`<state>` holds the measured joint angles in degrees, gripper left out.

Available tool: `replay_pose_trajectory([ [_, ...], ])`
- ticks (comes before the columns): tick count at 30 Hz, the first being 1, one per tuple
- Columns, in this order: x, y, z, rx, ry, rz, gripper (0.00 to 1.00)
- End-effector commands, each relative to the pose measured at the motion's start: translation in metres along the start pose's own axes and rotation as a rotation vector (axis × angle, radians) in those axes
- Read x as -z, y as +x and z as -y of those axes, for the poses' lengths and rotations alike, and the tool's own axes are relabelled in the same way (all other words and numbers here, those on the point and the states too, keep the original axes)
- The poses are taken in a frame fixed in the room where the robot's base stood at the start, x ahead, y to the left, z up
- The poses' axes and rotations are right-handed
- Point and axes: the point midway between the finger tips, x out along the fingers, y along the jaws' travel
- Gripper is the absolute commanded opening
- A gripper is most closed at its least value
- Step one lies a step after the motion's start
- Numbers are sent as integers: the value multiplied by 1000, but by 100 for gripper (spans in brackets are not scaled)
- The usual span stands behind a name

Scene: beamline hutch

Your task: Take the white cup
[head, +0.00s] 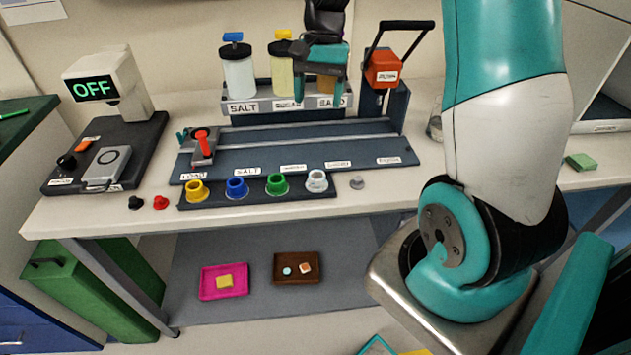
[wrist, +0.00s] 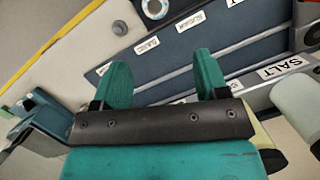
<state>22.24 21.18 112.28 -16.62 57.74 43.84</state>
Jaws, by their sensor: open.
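The white cup (head: 317,181) stands upright at the right end of a dark rack on the bench's front part, to the right of the green cup (head: 277,185). In the wrist view a pale round cup (wrist: 154,8) at the top edge, partly cut off, appears to be the same cup. My gripper (head: 321,98) is above the bench near the labelled jars, behind and above the white cup. In the wrist view its two teal fingers (wrist: 163,75) are apart with nothing between them.
A blue cup (head: 237,188) and yellow cup (head: 197,191) share the rack. A small grey disc (head: 357,183) lies right of the white cup. Jars (head: 238,76) and a red-orange device (head: 383,68) stand behind. The bench front edge has free room.

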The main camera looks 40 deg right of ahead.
Motion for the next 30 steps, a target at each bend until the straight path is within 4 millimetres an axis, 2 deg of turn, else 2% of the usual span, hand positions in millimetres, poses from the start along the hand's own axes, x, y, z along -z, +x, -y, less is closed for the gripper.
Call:
replay_pose_trajectory([
  [1, 9, 4, -4, -4, 43, 8, 67],
  [3, 14, 12, -7, -8, 73, 12, 67],
  [16, 10, 104, -6, -12, 66, 13, 67],
  [19, 10, 117, -6, -11, 66, 12, 67],
  [26, 8, 133, -6, -10, 65, 12, 67],
  [30, 2, 154, -9, -11, 65, 14, 67],
])
